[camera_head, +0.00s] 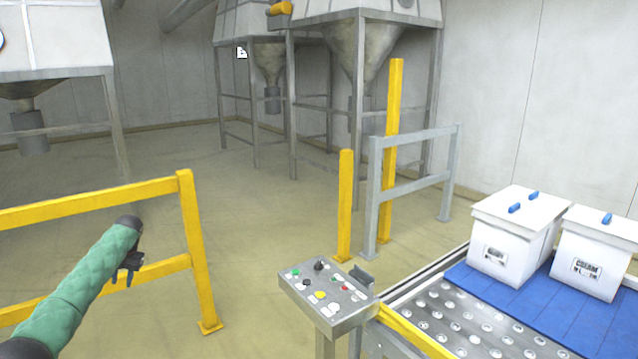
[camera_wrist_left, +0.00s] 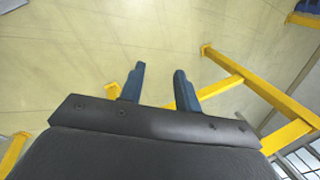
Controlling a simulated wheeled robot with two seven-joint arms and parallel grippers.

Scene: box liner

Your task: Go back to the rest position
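My left gripper (camera_head: 128,268) is at the end of the green-sleeved arm at the lower left of the head view, in front of the yellow railing. My right gripper is in neither view.
A yellow railing (camera_head: 185,200) stands close by my left arm. A control panel (camera_head: 325,292) with buttons is at lower centre. A roller conveyor (camera_head: 440,310) with a blue mat (camera_head: 560,318) bears white boxes (camera_head: 503,250) at right. Open floor lies beyond.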

